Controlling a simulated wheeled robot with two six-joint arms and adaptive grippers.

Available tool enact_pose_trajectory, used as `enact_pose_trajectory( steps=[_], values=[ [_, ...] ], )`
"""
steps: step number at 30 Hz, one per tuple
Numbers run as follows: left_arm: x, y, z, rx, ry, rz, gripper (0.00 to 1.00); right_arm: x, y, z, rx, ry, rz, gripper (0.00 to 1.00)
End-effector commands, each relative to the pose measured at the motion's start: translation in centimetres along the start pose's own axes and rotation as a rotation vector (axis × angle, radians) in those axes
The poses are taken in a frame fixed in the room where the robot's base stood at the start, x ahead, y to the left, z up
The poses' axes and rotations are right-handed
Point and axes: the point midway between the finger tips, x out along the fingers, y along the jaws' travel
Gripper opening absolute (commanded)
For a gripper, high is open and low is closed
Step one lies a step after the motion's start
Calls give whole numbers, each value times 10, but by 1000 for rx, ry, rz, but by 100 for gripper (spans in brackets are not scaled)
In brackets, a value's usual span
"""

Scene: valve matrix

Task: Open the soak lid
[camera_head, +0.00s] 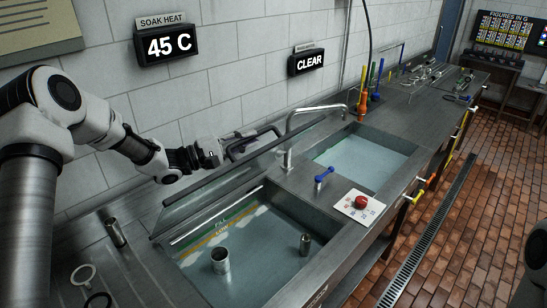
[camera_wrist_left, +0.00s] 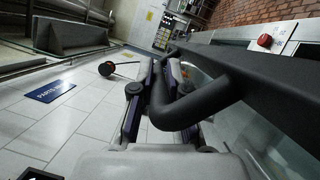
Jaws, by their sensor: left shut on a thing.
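The soak lid (camera_head: 215,187), a clear panel with a dark frame, is raised and tilted at the wall side of the near sink (camera_head: 322,267). Its black bar handle (camera_head: 262,137) sticks out on the wall side; the handle also shows large in the left wrist view (camera_wrist_left: 200,103). My left gripper (camera_head: 222,154) is at the handle, and in the left wrist view its fingers (camera_wrist_left: 153,98) are shut on the bar. The part of the handle between the fingers is partly hidden. My right gripper is not in view.
The near sink holds water and metal cups (camera_head: 220,261). A faucet (camera_head: 290,140), a blue-handled valve (camera_head: 322,178) and a red knob on a white plate (camera_head: 361,202) stand by it. Signs read "SOAK HEAT 45 C" (camera_head: 167,45) and "CLEAR" (camera_head: 308,62).

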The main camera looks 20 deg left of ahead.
Motion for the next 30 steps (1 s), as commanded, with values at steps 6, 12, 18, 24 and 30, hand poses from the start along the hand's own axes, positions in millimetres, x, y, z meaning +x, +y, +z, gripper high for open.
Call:
enact_pose_trajectory(
  steps=[6,12,18,24,30],
  values=[
    [-24,63,-57,-17,2,10,0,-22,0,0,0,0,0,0],
    [-40,90,-97,-19,2,8,0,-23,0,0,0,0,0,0],
    [-50,106,-122,-20,2,6,0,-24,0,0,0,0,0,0],
    [-54,113,-135,-22,1,7,0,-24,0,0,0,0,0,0],
    [-55,115,-137,-24,0,8,0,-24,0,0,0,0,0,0]
  ],
)
